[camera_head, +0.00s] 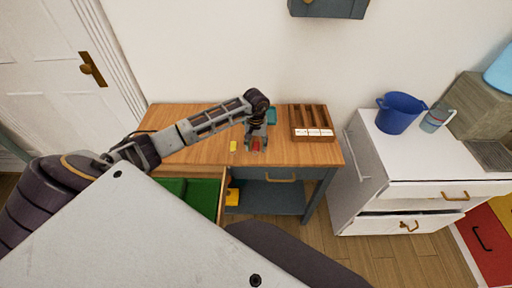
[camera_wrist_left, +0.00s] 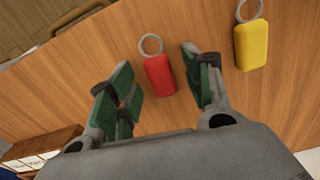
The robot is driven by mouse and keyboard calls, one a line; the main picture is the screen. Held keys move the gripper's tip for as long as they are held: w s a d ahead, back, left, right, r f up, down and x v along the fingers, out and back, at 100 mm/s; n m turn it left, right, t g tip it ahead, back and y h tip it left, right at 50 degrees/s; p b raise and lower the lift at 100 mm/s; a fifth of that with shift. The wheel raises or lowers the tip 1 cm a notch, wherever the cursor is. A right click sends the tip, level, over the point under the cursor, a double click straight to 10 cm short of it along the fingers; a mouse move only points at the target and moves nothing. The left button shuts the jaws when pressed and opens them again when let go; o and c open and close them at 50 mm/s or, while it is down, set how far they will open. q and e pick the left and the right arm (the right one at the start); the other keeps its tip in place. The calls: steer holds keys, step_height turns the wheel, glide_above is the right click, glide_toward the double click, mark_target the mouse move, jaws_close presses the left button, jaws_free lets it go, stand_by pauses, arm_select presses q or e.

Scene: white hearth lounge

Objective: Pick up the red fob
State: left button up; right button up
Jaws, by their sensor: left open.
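The red fob (camera_wrist_left: 159,75) with a metal ring lies flat on the wooden tabletop (camera_head: 180,118). In the left wrist view it sits between the spread green-padded fingers of my left gripper (camera_wrist_left: 160,85), with gaps on both sides. In the head view my left gripper (camera_head: 256,146) points down at the table over the red fob (camera_head: 256,144), which is partly covered there. The gripper is open and empty. My right gripper is not in view.
A yellow fob (camera_wrist_left: 251,45) lies beside the red one; it also shows in the head view (camera_head: 233,146). A wooden compartment tray (camera_head: 313,133) with white labels stands to the right. A green-lined drawer (camera_head: 203,196) is open at the front left.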

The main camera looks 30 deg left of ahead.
mark_target(256, 146)
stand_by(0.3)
arm_select(q)
steer(key=c, duration=1)
steer(key=shift+r, duration=0.2)
steer(key=shift+r+b, duration=0.6)
steer(key=shift+r, duration=4.2)
